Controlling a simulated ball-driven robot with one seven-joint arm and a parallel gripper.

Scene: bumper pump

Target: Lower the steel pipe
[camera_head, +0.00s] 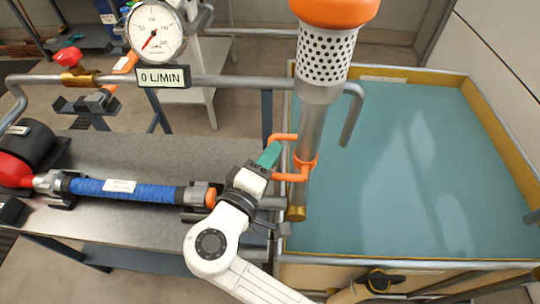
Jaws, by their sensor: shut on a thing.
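The steel pipe (314,118) stands nearly upright, leaning slightly, at the left edge of the water tank (465,77). A perforated section (326,58) with an orange top sits at its upper end. A brass-coloured end (296,213) shows at its bottom. An orange handle (291,178) sticks out from the pipe's left side. My gripper (269,156), with a green part showing, is at this handle, left of the pipe, and appears shut on it. The exact finger contact is partly hidden by my wrist.
A round gauge (156,31) and a "0 L/MIN" display (163,77) stand at upper left. A blue hose (125,190) lies clamped on the grey bench (200,152). A bent pipe (352,115) hangs just right of the steel pipe. The tank's water surface is open.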

